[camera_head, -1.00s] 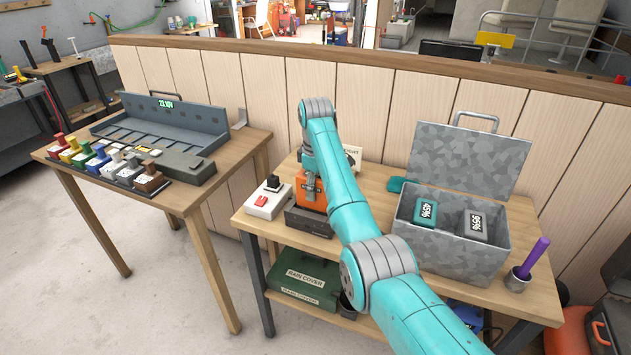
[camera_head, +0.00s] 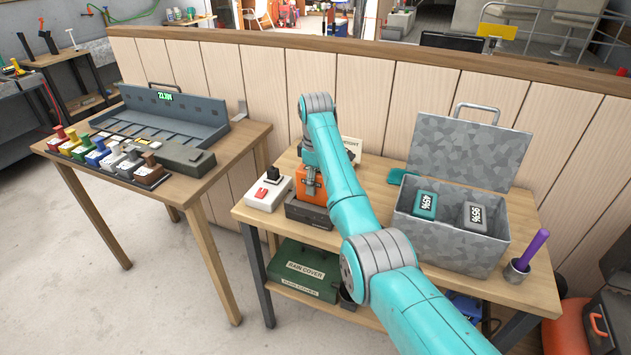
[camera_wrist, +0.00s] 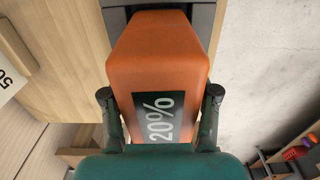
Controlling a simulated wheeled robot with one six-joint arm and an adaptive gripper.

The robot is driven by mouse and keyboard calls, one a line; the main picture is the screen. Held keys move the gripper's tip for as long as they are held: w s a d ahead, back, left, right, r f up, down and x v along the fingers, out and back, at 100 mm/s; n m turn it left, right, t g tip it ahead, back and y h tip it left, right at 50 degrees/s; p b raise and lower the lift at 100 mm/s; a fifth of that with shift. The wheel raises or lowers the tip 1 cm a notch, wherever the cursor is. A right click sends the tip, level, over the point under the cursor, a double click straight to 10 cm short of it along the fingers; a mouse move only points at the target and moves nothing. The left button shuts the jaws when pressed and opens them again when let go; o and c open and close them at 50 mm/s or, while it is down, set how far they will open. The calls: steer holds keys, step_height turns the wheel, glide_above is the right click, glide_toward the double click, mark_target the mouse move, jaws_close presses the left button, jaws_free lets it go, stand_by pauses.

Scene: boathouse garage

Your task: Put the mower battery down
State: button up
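The orange mower battery (camera_head: 311,187) is at the dark grey holder (camera_head: 309,212) on the wooden bench. In the wrist view, the battery (camera_wrist: 160,62) shows a black label reading 20%. My gripper (camera_head: 310,168) comes down over the battery. In the wrist view, the fingers of my gripper (camera_wrist: 160,94) lie against both sides of the battery, shut on it. The holder (camera_wrist: 198,16) shows just past the battery's far end. My arm hides part of the battery and the bench behind it. I cannot tell whether the battery is fully seated.
A white box with a red switch (camera_head: 267,193) stands close left of the holder. A grey metal box (camera_head: 447,244) with two batteries and an open lid stands to the right. A cup (camera_head: 516,271) with a purple handle stands at the right edge. A green rain cover case (camera_head: 303,270) is below.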

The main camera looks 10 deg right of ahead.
steer(key=o, duration=0.4)
steer(key=shift+r, duration=0.1)
